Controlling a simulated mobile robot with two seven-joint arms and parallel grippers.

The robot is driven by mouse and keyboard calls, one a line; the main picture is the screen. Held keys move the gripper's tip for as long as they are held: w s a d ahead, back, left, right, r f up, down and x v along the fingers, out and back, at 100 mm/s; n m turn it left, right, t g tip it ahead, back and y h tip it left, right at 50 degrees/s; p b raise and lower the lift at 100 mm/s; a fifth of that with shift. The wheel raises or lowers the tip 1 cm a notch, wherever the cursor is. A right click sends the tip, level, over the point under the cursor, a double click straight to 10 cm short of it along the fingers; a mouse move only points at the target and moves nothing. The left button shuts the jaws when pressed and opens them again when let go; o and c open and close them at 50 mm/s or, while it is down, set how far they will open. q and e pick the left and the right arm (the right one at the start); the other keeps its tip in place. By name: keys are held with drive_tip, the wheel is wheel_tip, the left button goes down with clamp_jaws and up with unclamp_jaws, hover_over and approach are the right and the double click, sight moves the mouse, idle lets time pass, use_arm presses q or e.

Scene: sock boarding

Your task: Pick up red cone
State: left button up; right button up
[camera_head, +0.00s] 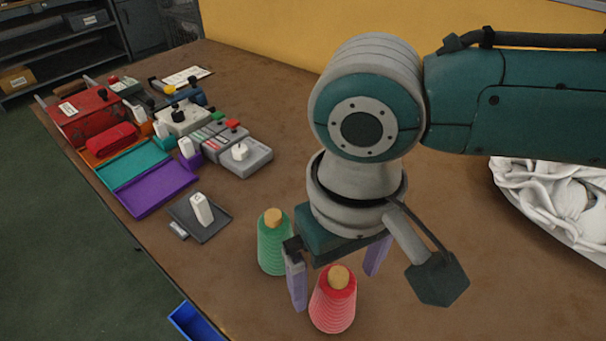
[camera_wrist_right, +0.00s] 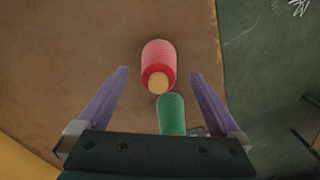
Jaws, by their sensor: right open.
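The red cone (camera_head: 333,303) stands upright on the brown table near its front edge, with a tan top. My right gripper (camera_head: 338,283) is open, pointing down beside and behind the red cone, with a purple finger to each side. In the right wrist view the red cone (camera_wrist_right: 158,62) lies ahead between the two spread fingers (camera_wrist_right: 160,80), with no finger seen touching it. A green cone (camera_head: 272,243) stands just to the left, behind one finger; it also shows in the wrist view (camera_wrist_right: 172,113). My left gripper is not in view.
A blue bin (camera_head: 196,322) is at the front table edge. A dark tray with a white block (camera_head: 200,209), purple and teal trays (camera_head: 158,192) and several devices are at the left. White cloth (camera_head: 555,195) lies in a container at the right.

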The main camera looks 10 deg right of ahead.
wheel_tip(320, 180, down, 4)
drive_tip(key=shift+r+b, duration=0.15)
drive_tip(key=shift+b, duration=0.2)
drive_tip(key=shift+w, duration=0.1)
drive_tip(key=c, duration=1.5)
